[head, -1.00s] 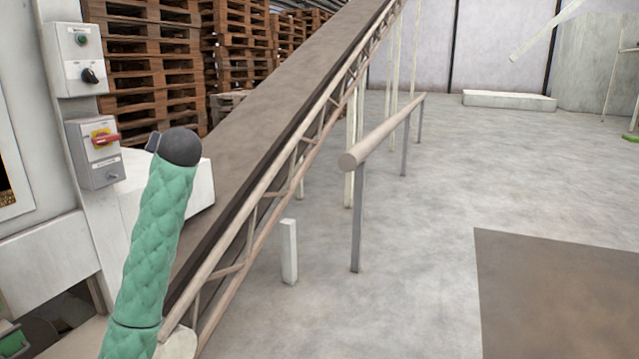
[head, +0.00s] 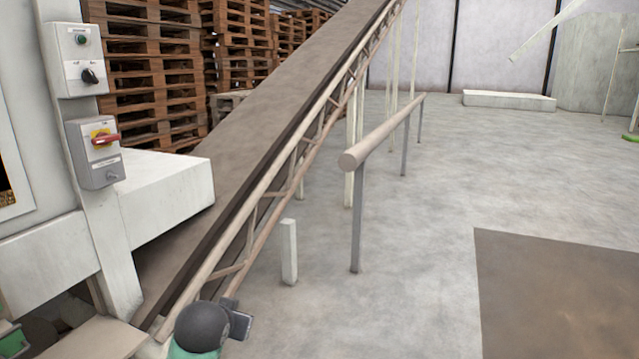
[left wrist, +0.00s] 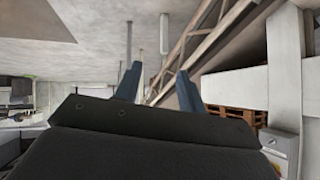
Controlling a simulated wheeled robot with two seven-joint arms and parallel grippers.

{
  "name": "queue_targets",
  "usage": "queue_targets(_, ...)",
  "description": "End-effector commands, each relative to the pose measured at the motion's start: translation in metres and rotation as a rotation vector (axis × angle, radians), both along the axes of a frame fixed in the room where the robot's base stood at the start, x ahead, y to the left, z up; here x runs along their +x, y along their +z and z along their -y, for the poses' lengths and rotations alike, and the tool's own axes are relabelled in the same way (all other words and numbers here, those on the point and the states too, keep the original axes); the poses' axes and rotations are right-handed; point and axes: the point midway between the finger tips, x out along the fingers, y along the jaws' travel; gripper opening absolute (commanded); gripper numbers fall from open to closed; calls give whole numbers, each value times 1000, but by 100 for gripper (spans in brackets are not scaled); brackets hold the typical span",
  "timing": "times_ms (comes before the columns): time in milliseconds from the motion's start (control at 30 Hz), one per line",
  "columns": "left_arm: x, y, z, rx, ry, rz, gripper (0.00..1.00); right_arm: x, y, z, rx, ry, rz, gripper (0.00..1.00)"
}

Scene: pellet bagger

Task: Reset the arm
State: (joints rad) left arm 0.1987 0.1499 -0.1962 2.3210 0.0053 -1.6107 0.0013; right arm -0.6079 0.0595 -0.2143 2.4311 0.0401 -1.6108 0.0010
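My left arm shows at the bottom of the head view as a green padded sleeve with a dark rounded joint (head: 203,326). It is low, in front of the conveyor's lower end. In the left wrist view my left gripper (left wrist: 157,82) has its two blue-grey fingers well apart, with nothing between them. In the head view the gripper's fingers cannot be made out. My right gripper is in neither view.
A sloping conveyor (head: 262,110) rises from lower left, with a round rail (head: 385,132) to its right. Wooden pallets (head: 150,75) are stacked behind. Floor at right is clear around a brown patch (head: 560,300).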

Motion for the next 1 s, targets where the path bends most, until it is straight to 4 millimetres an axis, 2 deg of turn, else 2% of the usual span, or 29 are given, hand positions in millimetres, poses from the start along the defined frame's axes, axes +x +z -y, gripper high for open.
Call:
queue_targets(33,-15,-17,6,-14,-12,-27,40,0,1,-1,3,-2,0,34)
queue_targets(333,-96,-93,27,-74,-50,-170,40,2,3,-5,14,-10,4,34)
queue_targets(667,-190,-175,41,-117,-49,-358,40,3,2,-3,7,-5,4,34)
queue_targets(800,-233,-211,45,-131,-44,-450,40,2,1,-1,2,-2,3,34)
queue_targets(1000,-297,-254,50,-148,-34,-579,40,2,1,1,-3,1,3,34)
